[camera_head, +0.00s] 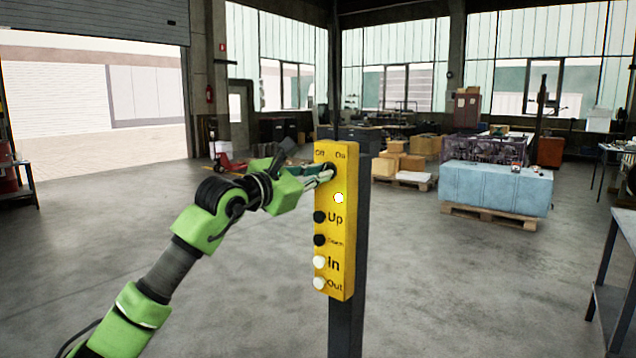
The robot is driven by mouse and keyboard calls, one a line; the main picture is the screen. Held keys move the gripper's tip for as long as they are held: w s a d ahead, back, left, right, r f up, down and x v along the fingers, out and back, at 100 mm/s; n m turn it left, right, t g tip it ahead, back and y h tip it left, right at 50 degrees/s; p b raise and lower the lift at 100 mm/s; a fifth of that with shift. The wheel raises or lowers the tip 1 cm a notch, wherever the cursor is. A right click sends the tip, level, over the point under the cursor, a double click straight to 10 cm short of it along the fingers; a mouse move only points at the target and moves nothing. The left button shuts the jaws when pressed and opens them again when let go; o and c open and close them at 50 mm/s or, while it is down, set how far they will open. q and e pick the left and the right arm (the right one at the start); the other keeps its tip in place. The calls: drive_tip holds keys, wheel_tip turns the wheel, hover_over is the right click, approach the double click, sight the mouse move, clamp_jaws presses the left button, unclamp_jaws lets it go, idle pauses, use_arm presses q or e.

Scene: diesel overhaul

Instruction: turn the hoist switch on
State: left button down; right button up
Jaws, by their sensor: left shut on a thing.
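The yellow hoist control box (345,278) is mounted upright on a dark post (350,325). "Off" and "On" are printed at its top, with a round light spot below them and buttons marked Up, Down, In and Out further down. My left arm reaches in from the left. My left gripper (326,174) is at the upper part of the box, just under the "Off" and "On" marks, and is shut on the hoist switch (331,168). The gripper hides most of the switch, so I cannot tell its setting. My right gripper is not in view.
A blue covered block (495,188) on a pallet stands at the right, behind the box. Cardboard boxes (397,160) are stacked on pallets further back. A grey table (617,270) cuts in at the right edge. Open concrete floor surrounds the post.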

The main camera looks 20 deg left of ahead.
use_arm(q)
drive_tip(key=shift+m+b, duration=0.6)
drive_tip(key=shift+m, duration=0.9)
drive_tip(key=c, duration=2.1)
unclamp_jaws()
drive_tip(key=v, duration=1.2)
